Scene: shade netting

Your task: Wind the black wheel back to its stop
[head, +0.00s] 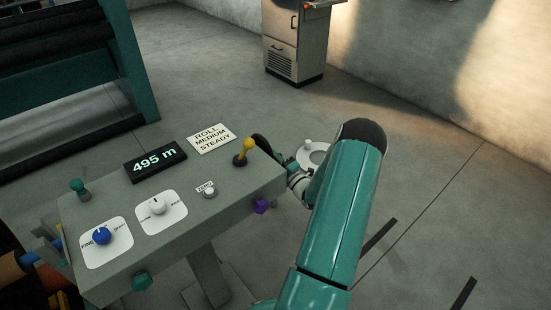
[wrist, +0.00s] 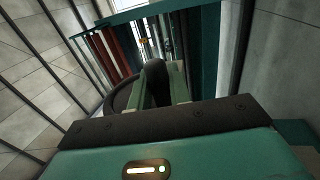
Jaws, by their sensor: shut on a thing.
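The black wheel (head: 261,146) shows in the head view as a dark curved rim beside the right end of the grey console (head: 225,185). My arm hides much of it. In the wrist view the wheel (wrist: 122,95) is a dark round rim at the left of the fingers. My gripper (wrist: 160,82) is shut on an upright black part of the wheel, which stands between its two greenish fingers. In the head view the fingertips are hard to make out behind my arm.
The console carries a display reading 495 m (head: 155,162), a sign reading "ROLL MEDIUM STEADY" (head: 211,138), a yellow lever (head: 244,149), a white knob (head: 157,205) and a blue knob (head: 100,236). A cabinet (head: 295,40) stands at the back. Floor to the right is mostly clear.

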